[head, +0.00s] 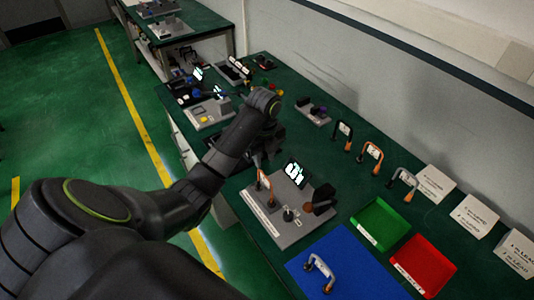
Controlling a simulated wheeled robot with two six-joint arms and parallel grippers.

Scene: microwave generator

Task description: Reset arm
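My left arm reaches in from the left across the bench. Its dark gripper (262,160) hangs above the left part of a grey device (278,222) with a small lit screen (295,174). An orange and grey handle (265,190) stands on the device just below the gripper. I cannot tell whether the fingers touch it, or whether they are open or shut, because they are small and dark here. My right gripper is not in view.
A blue mat (360,283) holds a loose handle (320,271). A green tray (380,222) and a red tray (425,262) lie to the right. Several handles (371,156) and white boxes (475,215) line the wall. Another device (208,113) stands farther back.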

